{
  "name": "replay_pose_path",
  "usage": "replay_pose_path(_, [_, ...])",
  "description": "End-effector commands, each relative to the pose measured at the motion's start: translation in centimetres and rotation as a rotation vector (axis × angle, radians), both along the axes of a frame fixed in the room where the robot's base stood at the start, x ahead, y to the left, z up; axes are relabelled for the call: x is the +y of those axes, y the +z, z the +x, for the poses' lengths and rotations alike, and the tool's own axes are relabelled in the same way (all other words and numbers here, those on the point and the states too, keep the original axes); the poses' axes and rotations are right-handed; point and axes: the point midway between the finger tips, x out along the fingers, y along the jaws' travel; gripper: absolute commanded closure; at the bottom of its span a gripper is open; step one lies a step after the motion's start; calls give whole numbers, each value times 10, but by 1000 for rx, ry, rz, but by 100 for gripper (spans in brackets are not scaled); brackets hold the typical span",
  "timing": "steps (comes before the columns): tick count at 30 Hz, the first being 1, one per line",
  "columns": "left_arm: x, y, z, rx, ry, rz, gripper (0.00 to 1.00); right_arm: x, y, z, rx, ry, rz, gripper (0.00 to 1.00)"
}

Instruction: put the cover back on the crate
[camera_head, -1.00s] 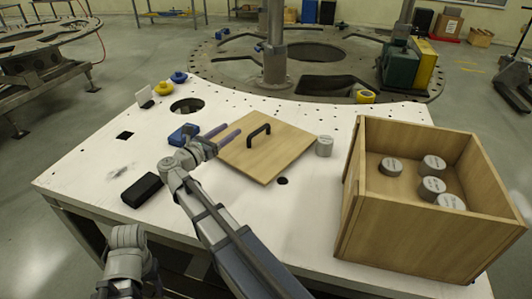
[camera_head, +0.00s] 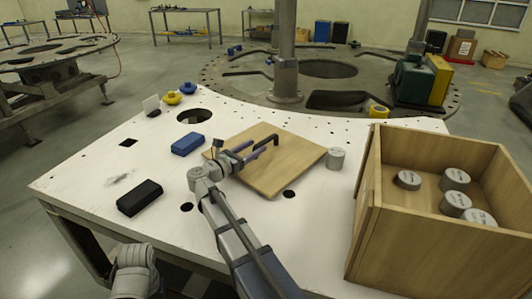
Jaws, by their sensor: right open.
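The cover (camera_head: 293,154) is a flat square wooden panel with a dark bar handle (camera_head: 275,139). It lies on the white table, left of the crate. The wooden crate (camera_head: 425,245) stands uncovered at the right, with several grey cylinders inside, one of them here (camera_head: 455,179). My right gripper (camera_head: 259,147) is open over the cover's left half, its purple fingers at the handle. I cannot tell whether they touch the handle, whose near end is partly hidden. My left gripper is out of view; only part of my left arm shows at the bottom left.
A grey cylinder (camera_head: 336,158) stands between cover and crate. A blue block (camera_head: 187,144) and a black block (camera_head: 139,197) lie left of my right arm. Yellow (camera_head: 172,98) and blue (camera_head: 187,88) knobs sit at the back left. The table (camera_head: 90,170) has several holes.

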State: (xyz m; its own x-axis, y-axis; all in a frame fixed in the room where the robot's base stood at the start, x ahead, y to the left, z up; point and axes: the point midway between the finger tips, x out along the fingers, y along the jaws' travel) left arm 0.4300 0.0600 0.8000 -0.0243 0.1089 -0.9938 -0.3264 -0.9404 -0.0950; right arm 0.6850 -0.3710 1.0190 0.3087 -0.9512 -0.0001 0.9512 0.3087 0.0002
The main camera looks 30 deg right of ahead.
Motion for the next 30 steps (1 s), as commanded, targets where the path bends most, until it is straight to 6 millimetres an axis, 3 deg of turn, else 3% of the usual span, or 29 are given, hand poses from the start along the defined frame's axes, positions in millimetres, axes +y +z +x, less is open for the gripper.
replay_pose_path(10, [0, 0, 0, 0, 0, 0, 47, -11, 0, 4, 0, 0, 0, 42])
replay_pose_path(21, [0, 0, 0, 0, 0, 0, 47, -59, 0, 20, 0, -1, 0, 42])
replay_pose_path(28, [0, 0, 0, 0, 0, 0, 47, -61, 0, 20, 0, 1, 0, 42])
replay_pose_path(30, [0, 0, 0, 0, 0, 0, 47, -60, 0, 20, 0, 1, 0, 48])
